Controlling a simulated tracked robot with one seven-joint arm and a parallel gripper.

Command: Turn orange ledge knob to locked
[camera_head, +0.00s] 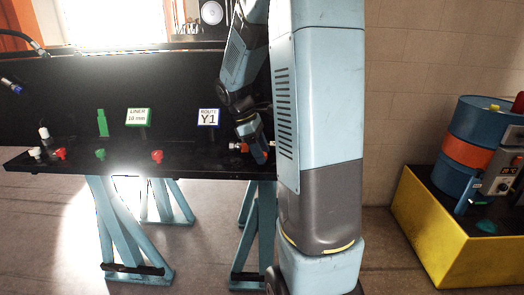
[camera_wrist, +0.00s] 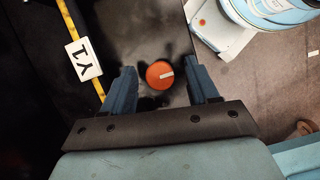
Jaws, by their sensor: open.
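The orange knob (camera_wrist: 160,75) is round with a white pointer bar. In the wrist view it sits on the black ledge between my fingertips, and its bar points right and slightly up. My gripper (camera_wrist: 163,85) is open, with one blue finger on each side of the knob and a visible gap to both. I cannot tell how far the fingers are above the ledge. In the head view my gripper (camera_head: 259,147) is low at the right end of the black bench (camera_head: 200,168), beside a small orange-red part there. My arm hides the bench's right end.
Red fittings (camera_head: 157,156), a green fitting (camera_head: 100,154) and a green LINER sign (camera_head: 139,116) are along the bench. A blue drum (camera_head: 478,120) stands in a yellow tray at right.

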